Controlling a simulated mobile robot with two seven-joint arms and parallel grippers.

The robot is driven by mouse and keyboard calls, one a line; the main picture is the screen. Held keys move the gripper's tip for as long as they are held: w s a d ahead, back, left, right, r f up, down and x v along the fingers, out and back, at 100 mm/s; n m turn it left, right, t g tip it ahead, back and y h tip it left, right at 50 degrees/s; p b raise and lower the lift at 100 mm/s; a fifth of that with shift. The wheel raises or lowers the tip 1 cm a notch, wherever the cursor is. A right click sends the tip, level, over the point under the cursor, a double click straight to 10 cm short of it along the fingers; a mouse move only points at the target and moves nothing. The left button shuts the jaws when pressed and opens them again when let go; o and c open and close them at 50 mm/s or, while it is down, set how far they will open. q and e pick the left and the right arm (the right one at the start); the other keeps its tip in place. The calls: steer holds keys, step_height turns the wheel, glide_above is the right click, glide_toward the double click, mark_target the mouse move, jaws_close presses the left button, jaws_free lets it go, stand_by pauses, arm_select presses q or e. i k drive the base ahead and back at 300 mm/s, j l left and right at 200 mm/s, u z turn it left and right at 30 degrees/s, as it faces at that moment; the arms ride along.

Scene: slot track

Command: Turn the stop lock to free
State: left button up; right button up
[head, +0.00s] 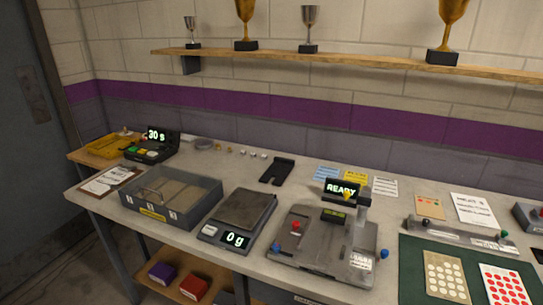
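A grey metal fixture (322,262) stands on the bench at centre right. It carries a red knob (296,225), a blue knob at its left (277,248), another blue knob at its right (384,254) and a small yellow part (347,195) near the top. A display (342,188) behind it reads READY. Neither gripper is in view.
A scale (238,215) reading 0 g and a grey divided bin (172,196) stand left of the fixture. A timer (152,147) reads 30 s. A green mat (415,270) with dotted cards is at right. Trophies stand on a wall shelf (350,57).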

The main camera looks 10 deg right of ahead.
mark_target(425, 222)
steer(key=z, duration=1.65)
steer(key=i+l, duration=0.15)
steer(key=l, duration=0.2)
steer(key=i+l+u, duration=0.15)
steer(key=l, duration=0.25)
steer(key=i+l, duration=0.1)
steer(key=l, duration=0.25)
steer(key=u, duration=0.05)
